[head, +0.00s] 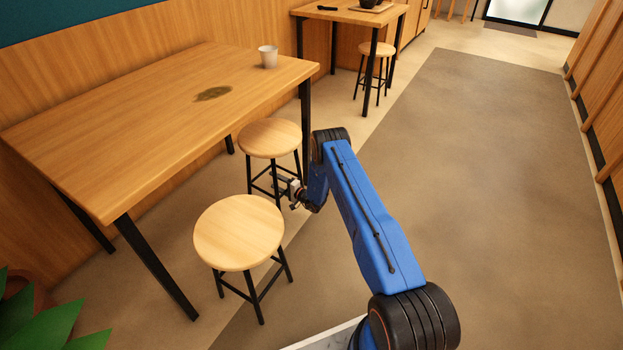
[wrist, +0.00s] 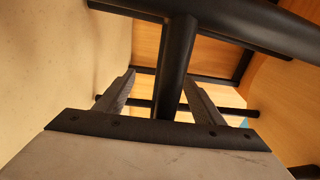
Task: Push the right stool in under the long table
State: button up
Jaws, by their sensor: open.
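The long table (head: 150,110) has a wood top and black legs and stands along the left wall. The right stool (head: 270,138), with a round wood seat and black legs, stands at the table's front edge, its seat partly overlapping the table edge in the picture. My gripper (head: 281,187) is low beside this stool's legs. In the wrist view my open gripper (wrist: 158,78) has a black stool leg (wrist: 177,60) between its two fingers. I cannot tell whether the fingers touch it. Part of the stool's legs is hidden behind my gripper.
A second stool (head: 238,232) stands nearer, to the left of my gripper. A white cup (head: 268,56) and a dark spill (head: 213,93) are on the long table. A smaller table and stool (head: 378,50) stand farther back. The floor on the right is clear.

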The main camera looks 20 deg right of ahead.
jog(key=shift+w, duration=0.15)
jog(key=v, duration=1.2)
dwell(0.6)
dwell(0.3)
